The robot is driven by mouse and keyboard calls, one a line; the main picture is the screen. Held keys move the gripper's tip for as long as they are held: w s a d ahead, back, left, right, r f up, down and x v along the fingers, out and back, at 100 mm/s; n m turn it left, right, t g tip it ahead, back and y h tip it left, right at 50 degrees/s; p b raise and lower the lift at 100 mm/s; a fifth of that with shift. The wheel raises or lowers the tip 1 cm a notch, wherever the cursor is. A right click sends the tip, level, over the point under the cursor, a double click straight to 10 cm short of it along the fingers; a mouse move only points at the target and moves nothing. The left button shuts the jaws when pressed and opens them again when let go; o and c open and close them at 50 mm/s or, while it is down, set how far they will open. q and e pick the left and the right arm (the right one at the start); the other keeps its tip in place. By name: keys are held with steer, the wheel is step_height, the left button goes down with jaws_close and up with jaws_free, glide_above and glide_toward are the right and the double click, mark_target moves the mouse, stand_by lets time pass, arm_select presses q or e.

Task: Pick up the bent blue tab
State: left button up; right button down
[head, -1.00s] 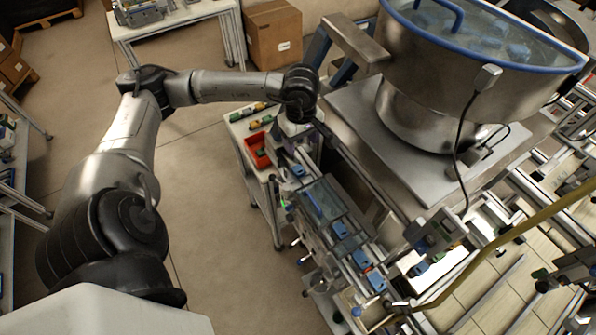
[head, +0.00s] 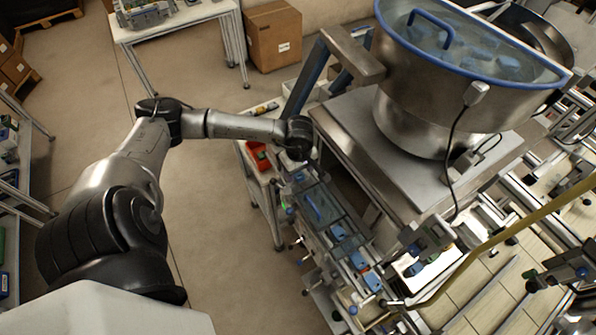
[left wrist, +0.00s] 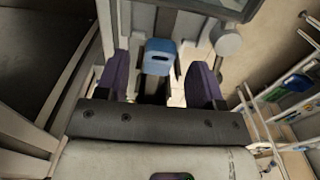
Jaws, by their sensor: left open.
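A blue tab (left wrist: 158,57) shows in the left wrist view, standing in a narrow track or holder. Its top looks folded over, with a darker slot below. My left gripper (left wrist: 160,80) is open, its two purple fingers on either side of the tab with gaps between. I cannot tell whether the fingertips are down at the tab's height. In the head view the left wrist hangs over the far end of the narrow machine and mostly hides the fingers. A small blue piece (head: 300,177) shows just below the wrist there. My right gripper is not in view.
A large steel bowl (head: 420,110) with a blue rim and blue pieces inside stands right of the arm. Several blue parts, including one (head: 358,261), sit along the machine. A red bin (head: 258,157) is close left of the wrist. The floor at left is free.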

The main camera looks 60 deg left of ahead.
arm_select(q)
steer(key=shift+f, duration=0.95)
steer(key=shift+c, duration=0.3)
steer(key=c, duration=0.9)
